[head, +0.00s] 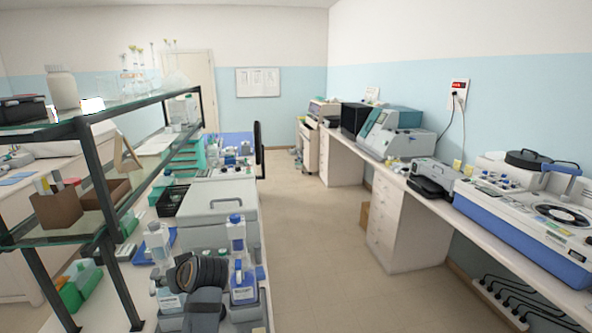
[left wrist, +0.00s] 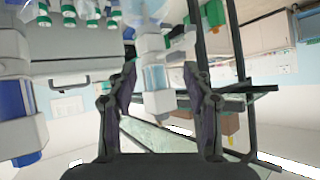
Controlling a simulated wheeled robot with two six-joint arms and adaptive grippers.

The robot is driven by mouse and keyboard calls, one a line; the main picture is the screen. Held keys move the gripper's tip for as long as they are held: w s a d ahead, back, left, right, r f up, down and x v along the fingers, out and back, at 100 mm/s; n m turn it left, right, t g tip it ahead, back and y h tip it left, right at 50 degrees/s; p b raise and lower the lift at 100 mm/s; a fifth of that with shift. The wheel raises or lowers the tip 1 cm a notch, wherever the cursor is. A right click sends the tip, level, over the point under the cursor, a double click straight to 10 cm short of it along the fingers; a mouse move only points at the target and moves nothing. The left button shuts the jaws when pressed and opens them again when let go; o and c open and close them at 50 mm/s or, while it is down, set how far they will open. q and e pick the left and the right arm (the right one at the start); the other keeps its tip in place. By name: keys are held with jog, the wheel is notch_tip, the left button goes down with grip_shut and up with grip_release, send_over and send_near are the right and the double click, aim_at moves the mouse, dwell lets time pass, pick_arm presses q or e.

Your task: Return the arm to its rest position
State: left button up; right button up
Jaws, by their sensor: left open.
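My left arm (head: 205,305) rises at the bottom middle of the head view, and its dark wrist is in front of the bottles on the left bench. The fingertips are hard to make out there. In the left wrist view my left gripper (left wrist: 160,82) is open, with two dark fingers apart and nothing held between them. A white and pale blue bottle (left wrist: 155,78) shows beyond the gap between the fingers. My right gripper is in neither view.
Dispenser bottles (head: 243,282) stand right beside my left wrist. A grey lidded box (head: 215,200) is behind them. A glass shelf rack with a dark frame (head: 98,185) rises at the left. The aisle floor (head: 310,235) is clear, and the right bench (head: 420,205) carries instruments.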

pick_arm(q)
jog(key=s+d+f+m+g+h, duration=0.1)
jog(key=s+d+f+m+h, duration=0.2)
jog(key=s+f, duration=0.5)
jog(key=s+d+f+m+g+h, duration=0.1)
jog(key=s+d+f+m+h, duration=0.15)
jog(key=s+f, duration=0.5)
jog(key=s+d+f+m+g+h, duration=0.1)
jog(key=s+d+f+m+h, duration=0.3)
jog(key=s, duration=0.7)
jog(key=s+a+f+g+y+b, duration=0.1)
jog(key=a+f+b, duration=0.1)
jog(key=f, duration=1.2)
jog(key=a+f+y+b, duration=0.1)
jog(key=a+f+b, duration=0.1)
jog(key=f, duration=1.2)
jog(key=s+a+f+g+b, duration=0.1)
jog(key=s+f+b, duration=0.1)
jog(key=s+f, duration=1.7)
jog(key=shift+s+f+g+h+b, duration=0.25)
jog(key=shift+f+g+h+b, duration=0.1)
jog(key=shift+f, duration=0.5)
jog(key=shift+a+n, duration=0.1)
jog(key=shift+n, duration=0.15)
